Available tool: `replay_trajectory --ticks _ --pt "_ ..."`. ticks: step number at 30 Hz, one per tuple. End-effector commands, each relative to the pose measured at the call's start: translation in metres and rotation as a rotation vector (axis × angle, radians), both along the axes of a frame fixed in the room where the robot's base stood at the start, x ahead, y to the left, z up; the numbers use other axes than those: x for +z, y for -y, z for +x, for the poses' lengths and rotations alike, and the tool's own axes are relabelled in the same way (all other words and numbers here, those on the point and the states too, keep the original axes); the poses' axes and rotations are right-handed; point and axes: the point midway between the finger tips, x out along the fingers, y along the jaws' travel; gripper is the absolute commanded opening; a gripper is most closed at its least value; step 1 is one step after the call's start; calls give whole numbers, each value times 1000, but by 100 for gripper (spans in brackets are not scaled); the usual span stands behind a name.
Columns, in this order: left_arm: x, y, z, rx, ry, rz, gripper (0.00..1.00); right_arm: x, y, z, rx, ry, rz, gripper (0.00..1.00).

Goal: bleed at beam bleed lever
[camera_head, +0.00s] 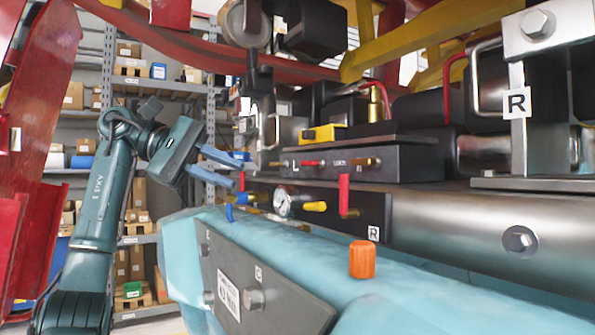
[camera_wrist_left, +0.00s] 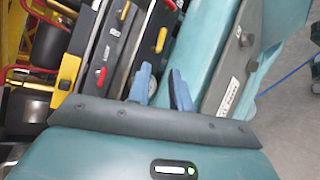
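A dark panel (camera_head: 372,213) marked R carries a round gauge (camera_head: 282,203), an upright red lever (camera_head: 344,196) and a yellow handle (camera_head: 316,206). A small blue lever (camera_head: 229,212) stands at its left, near the teal beam. I cannot tell which of these is the beam bleed lever. My left gripper (camera_head: 237,174) is open, its two blue fingers apart with nothing between them, up and left of the gauge. In the left wrist view, the fingers (camera_wrist_left: 160,70) point toward a yellow handle (camera_wrist_left: 161,40) on a black panel. My right gripper is not in view.
A teal padded beam (camera_head: 290,243) runs across the front, with an orange cap (camera_head: 362,260) on top. A black valve box (camera_head: 340,163) with red and brass handles sits above the panel. A steel plate marked R (camera_head: 516,103) stands at right. Shelves (camera_head: 170,84) stand behind.

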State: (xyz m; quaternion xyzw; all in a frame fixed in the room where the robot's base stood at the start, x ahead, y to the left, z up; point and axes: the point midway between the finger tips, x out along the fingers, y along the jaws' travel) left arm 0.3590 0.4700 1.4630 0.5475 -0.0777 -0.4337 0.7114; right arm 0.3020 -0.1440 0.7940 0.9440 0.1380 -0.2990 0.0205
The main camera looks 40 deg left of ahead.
Motion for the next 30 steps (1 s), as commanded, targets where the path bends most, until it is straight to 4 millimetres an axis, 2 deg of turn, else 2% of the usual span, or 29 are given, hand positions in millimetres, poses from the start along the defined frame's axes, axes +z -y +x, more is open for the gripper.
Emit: replay_trajectory --ticks 1,5,8,12,21,30 --pt "10 3 4 -55 -13 2 21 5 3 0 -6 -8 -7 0" --pt "9 7 9 -123 -36 18 21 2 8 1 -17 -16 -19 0" --pt "3 12 13 -132 -41 21 21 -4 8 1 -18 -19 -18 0" --pt "-8 29 24 -131 -41 22 21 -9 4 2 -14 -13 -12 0" --pt "-31 77 56 -129 -41 21 21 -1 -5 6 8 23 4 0" --pt "-43 104 73 -126 -39 19 21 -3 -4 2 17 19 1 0"
